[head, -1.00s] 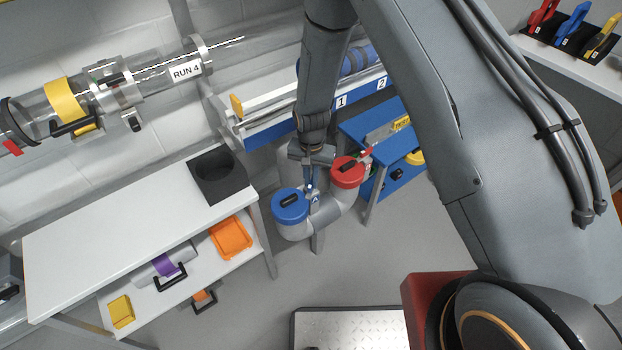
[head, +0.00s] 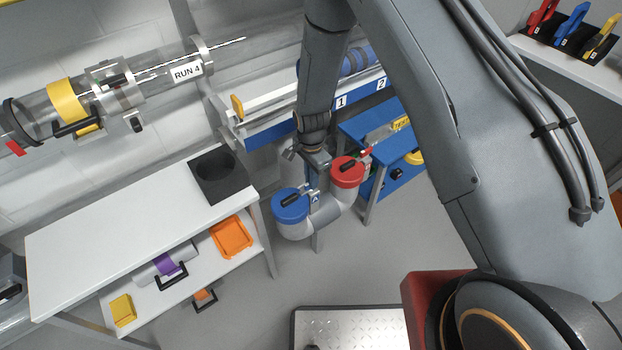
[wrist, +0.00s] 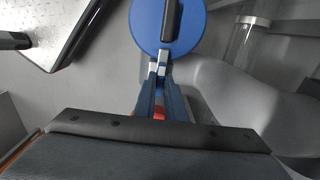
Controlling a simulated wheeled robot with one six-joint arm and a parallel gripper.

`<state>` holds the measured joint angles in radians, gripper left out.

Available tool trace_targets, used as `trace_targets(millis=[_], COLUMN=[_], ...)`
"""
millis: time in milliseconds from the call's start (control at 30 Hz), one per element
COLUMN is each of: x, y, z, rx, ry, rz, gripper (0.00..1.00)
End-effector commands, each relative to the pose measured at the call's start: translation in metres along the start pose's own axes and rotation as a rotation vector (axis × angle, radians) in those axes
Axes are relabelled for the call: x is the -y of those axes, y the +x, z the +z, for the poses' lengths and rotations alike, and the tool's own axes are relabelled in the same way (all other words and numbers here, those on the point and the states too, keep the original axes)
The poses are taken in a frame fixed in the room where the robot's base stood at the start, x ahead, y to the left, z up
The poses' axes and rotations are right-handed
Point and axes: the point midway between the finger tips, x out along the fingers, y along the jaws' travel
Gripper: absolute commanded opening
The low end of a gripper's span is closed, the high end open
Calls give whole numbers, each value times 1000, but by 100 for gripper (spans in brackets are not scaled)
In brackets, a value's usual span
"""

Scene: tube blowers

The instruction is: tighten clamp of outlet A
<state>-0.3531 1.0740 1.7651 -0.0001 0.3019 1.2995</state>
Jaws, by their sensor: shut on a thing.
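The pale grey pipe piece has two capped outlets, one with a blue cap (head: 291,208) and one with a red cap (head: 347,172). A small clamp with a pale label (head: 315,197) sits at the blue cap's edge; its letter is too small to read surely. My gripper (head: 312,188) is at this clamp, pointing down. In the wrist view the blue cap (wrist: 150,28) is just beyond my gripper (wrist: 158,72). Its jaws are shut on a part of the clamp, with red showing between the fingers (wrist: 158,115). The fingers hide most of the clamp.
A white bench (head: 130,215) with a black holder (head: 220,177) stands left. A blue table (head: 385,135) stands behind the red-capped outlet. A clear tube run (head: 160,75) crosses the upper left. A metal-topped platform (head: 350,328) is at the bottom. Floor right of the outlets is clear.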

Motion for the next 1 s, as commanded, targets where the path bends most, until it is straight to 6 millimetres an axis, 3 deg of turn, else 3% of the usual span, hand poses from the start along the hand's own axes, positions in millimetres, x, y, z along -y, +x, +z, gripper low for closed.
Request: trace_targets(millis=[467,500,567,867,1000], x=[-2,-2,-1,0,0], y=[0,0,0,0,-9], z=[1,1,1,0,0], rx=[1,1,1,0,0], ry=[13,13,13,12,12], rz=[4,3,3,1,-1], gripper=[0,17,27,29,29])
